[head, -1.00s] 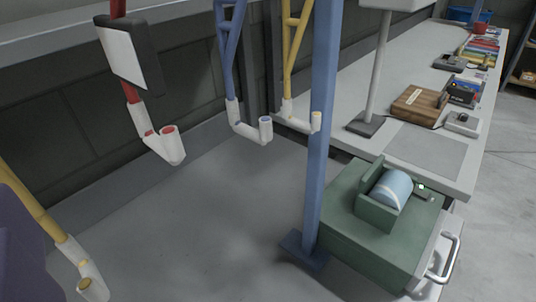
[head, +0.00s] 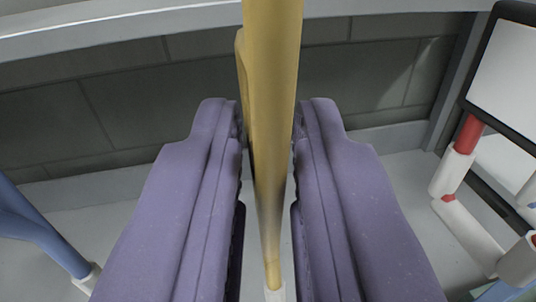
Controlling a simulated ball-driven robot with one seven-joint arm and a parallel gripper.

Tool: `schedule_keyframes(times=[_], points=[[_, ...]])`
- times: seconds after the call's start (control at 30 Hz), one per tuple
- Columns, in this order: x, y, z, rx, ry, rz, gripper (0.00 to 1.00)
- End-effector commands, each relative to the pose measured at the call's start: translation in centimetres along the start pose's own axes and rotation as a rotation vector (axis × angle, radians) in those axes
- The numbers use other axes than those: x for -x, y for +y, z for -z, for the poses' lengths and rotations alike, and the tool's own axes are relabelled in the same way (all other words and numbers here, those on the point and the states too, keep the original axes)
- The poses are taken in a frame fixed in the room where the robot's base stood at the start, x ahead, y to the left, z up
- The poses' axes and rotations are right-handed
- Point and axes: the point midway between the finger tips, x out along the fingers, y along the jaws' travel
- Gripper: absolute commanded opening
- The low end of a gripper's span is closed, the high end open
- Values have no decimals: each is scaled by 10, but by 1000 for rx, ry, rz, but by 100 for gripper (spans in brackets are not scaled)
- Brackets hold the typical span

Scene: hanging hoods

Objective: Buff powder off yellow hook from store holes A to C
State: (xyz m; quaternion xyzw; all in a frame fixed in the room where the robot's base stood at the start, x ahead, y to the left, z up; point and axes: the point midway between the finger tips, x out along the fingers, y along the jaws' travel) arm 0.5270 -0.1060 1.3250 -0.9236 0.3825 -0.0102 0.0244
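The yellow hook's shaft (head: 271,90) runs from the top edge down the middle of my view. A second, thinner yellow strut shows just behind it on its left. My gripper (head: 268,135) has two purple padded fingers, one on each side of the shaft. The gap is only a little wider than the shaft near the fingertips, and I cannot tell whether the pads touch it. The lower shaft has a greyish darker patch, and a white piece shows at its bottom. The hook's end is cut off by the frame. I cannot make out powder or store holes.
A blue hook (head: 42,229) hangs at the lower left. At the right hangs a red hook (head: 466,136) with white fittings and a dark-framed white panel (head: 506,84) close by. A dark panelled wall (head: 130,120) stands behind.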

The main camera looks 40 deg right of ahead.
Motion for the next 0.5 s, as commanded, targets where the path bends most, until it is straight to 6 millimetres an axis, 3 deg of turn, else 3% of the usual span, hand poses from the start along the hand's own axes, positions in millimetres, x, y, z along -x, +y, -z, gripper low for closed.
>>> schedule_keyframes(times=[0.07,0.5], points=[[0,0,0,0,0,0,0],[0,0,10,0,0,0,0]])
